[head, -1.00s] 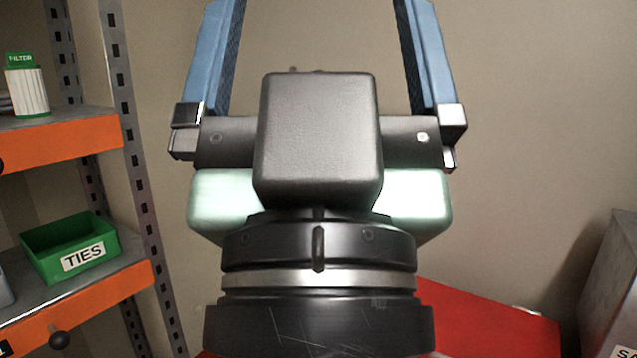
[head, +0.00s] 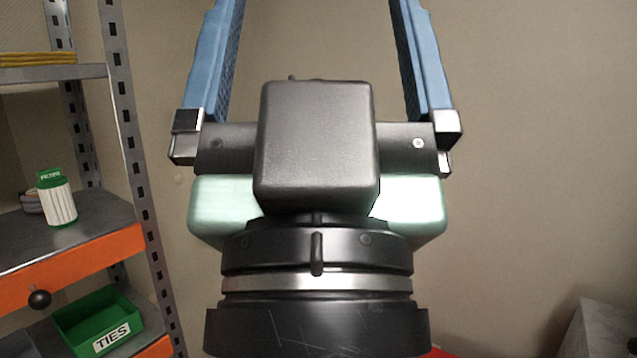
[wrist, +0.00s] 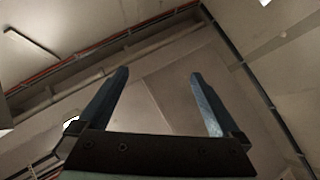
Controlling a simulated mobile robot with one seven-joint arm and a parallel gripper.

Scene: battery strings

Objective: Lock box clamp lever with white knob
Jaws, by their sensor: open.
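My gripper (head: 316,30) is open and empty, with its two blue fingers wide apart and pointing up in the head view. In the wrist view my gripper (wrist: 158,85) is also open, with only ceiling and wall surfaces beyond it. The box clamp lever and its white knob are not seen in either view. A sliver of a red surface (head: 438,352) shows at the bottom edge of the head view, mostly hidden behind my wrist.
On the left stands a metal shelf with orange edges (head: 75,268). It holds a white and green filter (head: 60,205) and a green TIES bin (head: 100,322). A grey box (head: 600,330) is at the lower right. The wall (head: 540,150) behind is bare.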

